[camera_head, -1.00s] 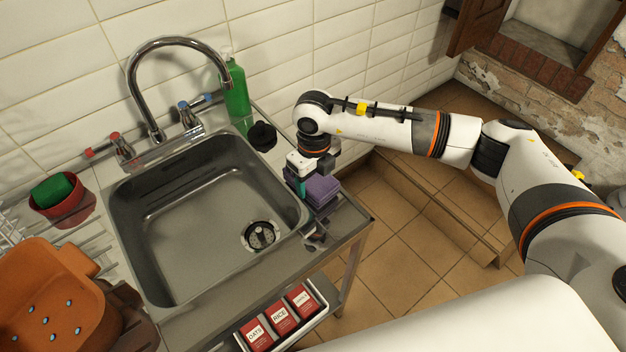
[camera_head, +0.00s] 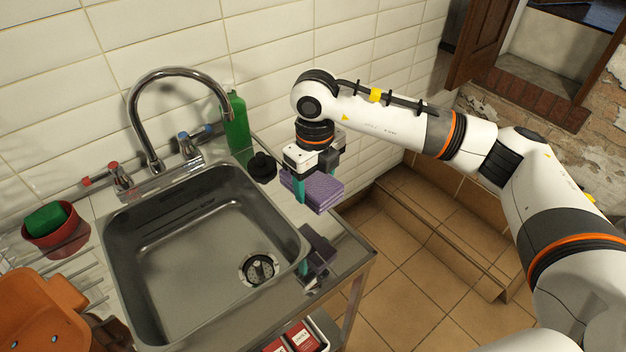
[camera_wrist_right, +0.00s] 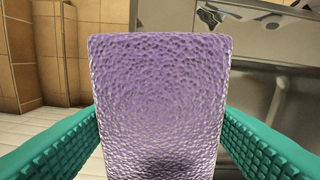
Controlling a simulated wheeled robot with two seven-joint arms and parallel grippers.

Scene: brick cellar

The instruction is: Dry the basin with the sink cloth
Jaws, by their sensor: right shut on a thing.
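The purple sink cloth (camera_head: 319,192) is a folded, textured block held above the counter just right of the basin. My right gripper (camera_head: 300,190) is shut on it. In the right wrist view the cloth (camera_wrist_right: 160,100) fills the middle, between the teal fingers. The steel basin (camera_head: 190,255) lies left of the gripper, with its drain strainer (camera_head: 259,269) near the front right. It looks empty otherwise. My left gripper is not in view.
A black plug (camera_head: 262,167) and green bottle (camera_head: 236,130) are behind. The curved tap (camera_head: 150,110) rises over the basin's back. A red pot (camera_head: 58,230) and orange rack (camera_head: 40,305) stand left.

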